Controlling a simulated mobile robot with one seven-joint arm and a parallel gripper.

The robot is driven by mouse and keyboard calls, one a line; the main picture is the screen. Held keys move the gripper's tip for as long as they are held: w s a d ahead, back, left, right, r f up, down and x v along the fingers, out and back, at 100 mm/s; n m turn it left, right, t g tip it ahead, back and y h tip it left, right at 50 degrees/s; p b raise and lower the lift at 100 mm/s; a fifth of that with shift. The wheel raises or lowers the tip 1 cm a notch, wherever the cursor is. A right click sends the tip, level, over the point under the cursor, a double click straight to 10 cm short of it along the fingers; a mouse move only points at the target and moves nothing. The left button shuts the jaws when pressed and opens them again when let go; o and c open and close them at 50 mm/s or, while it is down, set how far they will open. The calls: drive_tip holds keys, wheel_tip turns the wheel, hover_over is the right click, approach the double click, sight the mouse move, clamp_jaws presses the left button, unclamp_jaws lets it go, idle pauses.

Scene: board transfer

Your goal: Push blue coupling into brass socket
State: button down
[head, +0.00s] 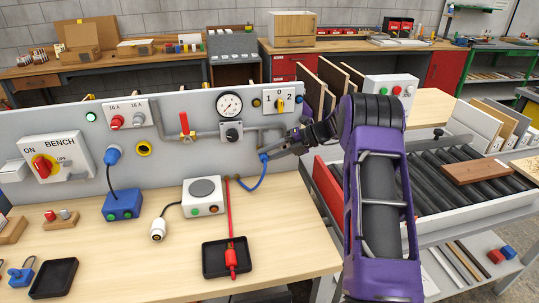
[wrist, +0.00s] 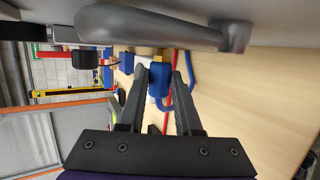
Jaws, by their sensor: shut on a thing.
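The blue coupling (head: 263,157) is at the end of a blue hose (head: 254,183), in front of the upright grey panel. My gripper (head: 271,154) is shut on it from the right. In the wrist view the blue coupling (wrist: 159,80) sits between the two fingertips (wrist: 160,74), with the blue hose curling away beside it. A pale, brass-toned piece shows just beyond the coupling in the wrist view. I cannot tell if it is the brass socket, or if the coupling touches it. In the head view the brass socket is not clearly visible.
A grey pipe with a gauge (head: 229,105) and a black-and-yellow selector (head: 280,101) are close above my gripper. A red hose (head: 229,210) runs to a black tray (head: 212,262). A white box (head: 203,207) stands on the bench. A roller conveyor (head: 445,170) lies right.

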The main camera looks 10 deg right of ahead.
drive_tip(key=shift+w, duration=0.25)
drive_tip(key=c, duration=0.5)
unclamp_jaws()
drive_tip(key=shift+r, duration=0.1)
drive_tip(key=v, duration=1.7)
drive_tip(key=shift+d, duration=0.25)
